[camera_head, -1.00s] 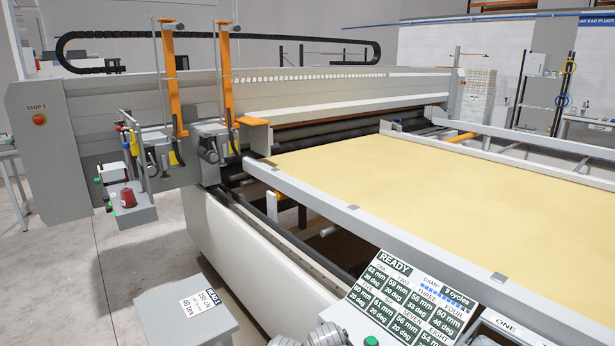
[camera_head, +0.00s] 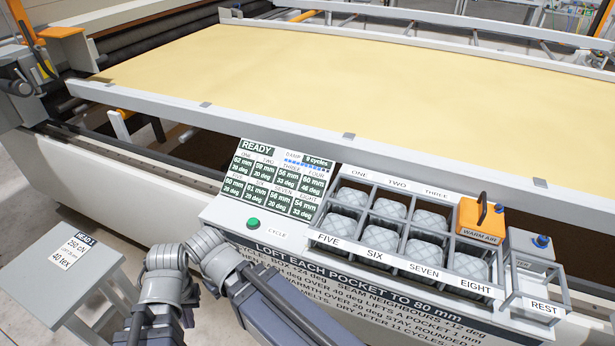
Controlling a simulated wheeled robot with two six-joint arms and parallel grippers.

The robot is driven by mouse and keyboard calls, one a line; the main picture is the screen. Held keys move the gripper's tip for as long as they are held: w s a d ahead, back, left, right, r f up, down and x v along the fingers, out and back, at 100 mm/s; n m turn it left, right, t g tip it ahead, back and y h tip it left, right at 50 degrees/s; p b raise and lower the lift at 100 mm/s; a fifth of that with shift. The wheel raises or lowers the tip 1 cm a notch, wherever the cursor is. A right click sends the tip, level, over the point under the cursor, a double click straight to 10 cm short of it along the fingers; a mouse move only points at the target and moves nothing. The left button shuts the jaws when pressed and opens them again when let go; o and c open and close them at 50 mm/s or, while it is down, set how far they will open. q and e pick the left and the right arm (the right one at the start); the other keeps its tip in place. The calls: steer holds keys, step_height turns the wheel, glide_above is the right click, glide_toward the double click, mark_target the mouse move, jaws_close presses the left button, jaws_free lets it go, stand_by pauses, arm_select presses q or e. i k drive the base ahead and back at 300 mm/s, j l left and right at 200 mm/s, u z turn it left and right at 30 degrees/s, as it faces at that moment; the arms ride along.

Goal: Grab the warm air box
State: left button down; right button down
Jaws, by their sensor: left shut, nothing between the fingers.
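The warm air box (camera_head: 481,221) is an orange block with a black handle on top and a "WARM AIR" label on its front. It sits at the back right corner of the framed rack, right of the quilted pockets. My left arm shows at the bottom of the head view, bent at its silver joints. My left gripper (camera_head: 272,302) is low in the picture, well left of the box and apart from it. It is shut and empty, and its fingertips are hard to make out. My right gripper is not in view.
The rack (camera_head: 398,250) holds several grey quilted pockets. A "READY" panel (camera_head: 272,180) with a green cycle button (camera_head: 253,223) is left of it. An empty "REST" frame (camera_head: 537,290) and a grey box with a blue knob (camera_head: 532,244) are right. A grey stand (camera_head: 65,270) is far left.

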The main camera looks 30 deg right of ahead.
mark_target(478, 219)
steer(key=k+z, duration=0.1)
steer(key=z, duration=2.15)
steer(key=k+z, duration=0.6)
steer(key=i+j, duration=0.35)
steer(key=i, duration=0.05)
